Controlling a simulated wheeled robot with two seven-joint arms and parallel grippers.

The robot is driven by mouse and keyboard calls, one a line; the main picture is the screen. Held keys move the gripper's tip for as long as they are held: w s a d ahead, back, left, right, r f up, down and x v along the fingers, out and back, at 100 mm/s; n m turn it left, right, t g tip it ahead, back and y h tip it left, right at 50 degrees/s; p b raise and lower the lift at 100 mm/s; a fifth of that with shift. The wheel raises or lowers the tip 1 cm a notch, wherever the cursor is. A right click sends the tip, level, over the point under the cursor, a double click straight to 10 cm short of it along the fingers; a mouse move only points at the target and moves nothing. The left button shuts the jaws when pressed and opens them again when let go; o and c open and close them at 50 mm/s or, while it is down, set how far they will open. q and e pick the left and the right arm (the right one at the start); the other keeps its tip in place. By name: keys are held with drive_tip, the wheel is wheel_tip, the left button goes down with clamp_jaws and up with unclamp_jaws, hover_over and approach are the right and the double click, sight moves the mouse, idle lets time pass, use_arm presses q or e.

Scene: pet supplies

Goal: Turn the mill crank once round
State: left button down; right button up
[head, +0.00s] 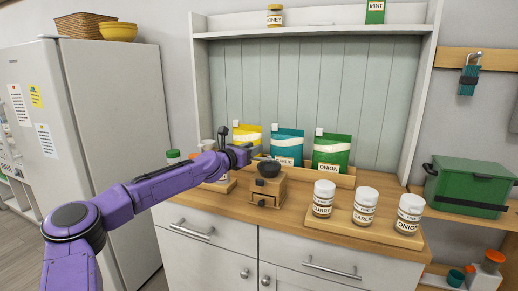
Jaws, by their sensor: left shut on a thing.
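The mill (266,187) is a small wooden box with a dark bowl-shaped top, standing on the wooden counter near its front edge. My left gripper (252,153) is above and just behind the mill's bowl, shut on the crank's knob. The crank is mostly hidden by the gripper and too small to make out clearly. My left arm reaches in from the left, across the counter's left end. My right gripper is not in view.
Yellow, teal and green bags (331,154) stand in a tray behind the mill. Three white-lidded jars (364,206) stand on a board to its right. More jars (173,156) are partly hidden by my arm. A green box (470,184) sits far right.

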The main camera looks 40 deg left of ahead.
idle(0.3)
use_arm(q)
drive_tip(key=c, duration=0.9)
unclamp_jaws()
drive_tip(key=shift+o, duration=0.4)
